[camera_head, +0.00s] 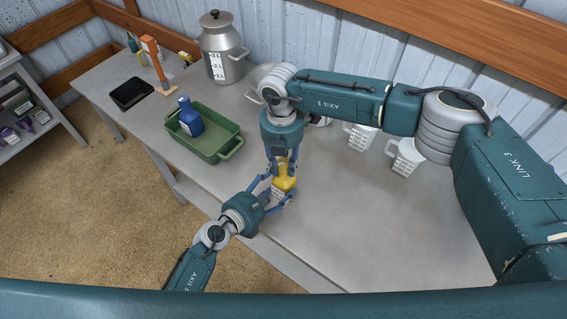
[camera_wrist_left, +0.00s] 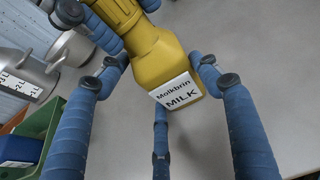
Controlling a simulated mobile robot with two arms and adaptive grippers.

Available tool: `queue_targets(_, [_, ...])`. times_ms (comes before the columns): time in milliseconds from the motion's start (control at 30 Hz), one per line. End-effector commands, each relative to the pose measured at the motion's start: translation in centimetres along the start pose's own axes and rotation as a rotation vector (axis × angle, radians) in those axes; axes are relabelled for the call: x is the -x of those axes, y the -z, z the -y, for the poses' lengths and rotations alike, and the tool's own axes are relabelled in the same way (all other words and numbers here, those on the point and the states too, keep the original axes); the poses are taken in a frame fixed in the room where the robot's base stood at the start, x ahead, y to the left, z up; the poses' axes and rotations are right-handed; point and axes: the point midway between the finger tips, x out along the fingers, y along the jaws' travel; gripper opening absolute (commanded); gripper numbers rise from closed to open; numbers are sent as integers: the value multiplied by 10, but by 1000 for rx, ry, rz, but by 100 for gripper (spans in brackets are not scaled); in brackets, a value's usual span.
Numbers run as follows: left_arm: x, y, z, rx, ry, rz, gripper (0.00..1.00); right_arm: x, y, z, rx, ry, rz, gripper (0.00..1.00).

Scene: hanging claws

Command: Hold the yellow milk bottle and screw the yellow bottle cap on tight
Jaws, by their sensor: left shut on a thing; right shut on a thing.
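My left gripper (camera_head: 275,190) is shut around the bottle's body from the front left. In the left wrist view the bottle (camera_wrist_left: 160,62) shows a white label reading Molkbrin MILK, with the blue fingers of my left gripper (camera_wrist_left: 160,85) at its sides. My right gripper (camera_head: 282,160) comes from above and is shut on the yellow cap (camera_wrist_left: 117,12) at the bottle's top. Its fingers hide much of the cap, so I cannot tell how far it sits on the neck.
A green tray (camera_head: 228,155) holding a blue bottle (camera_head: 189,117) stands to the left. A metal milk can (camera_head: 222,50) is at the back. White cups (camera_head: 405,157) stand right, under my right arm. The table (camera_head: 350,225) is clear at front right.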

Motion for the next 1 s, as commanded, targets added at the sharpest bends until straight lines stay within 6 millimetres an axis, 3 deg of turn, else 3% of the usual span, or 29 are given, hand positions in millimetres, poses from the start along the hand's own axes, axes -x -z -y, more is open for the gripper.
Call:
queue_targets(67, [2,9,1,4,2,-14,6,-1,-6,2,-6,3,9,0])
queue_targets(100, [2,9,1,4,2,-14,6,-1,-6,2,-5,3,9,33])
queue_targets(200, [2,9,1,3,2,-14,6,-1,-5,2,-3,3,8,51])
queue_targets(567, [1,8,1,2,3,-14,6,2,-2,0,2,1,3,51])
queue_targets(1000, [1,8,1,1,3,-13,6,42,-1,0,4,-1,3,51])
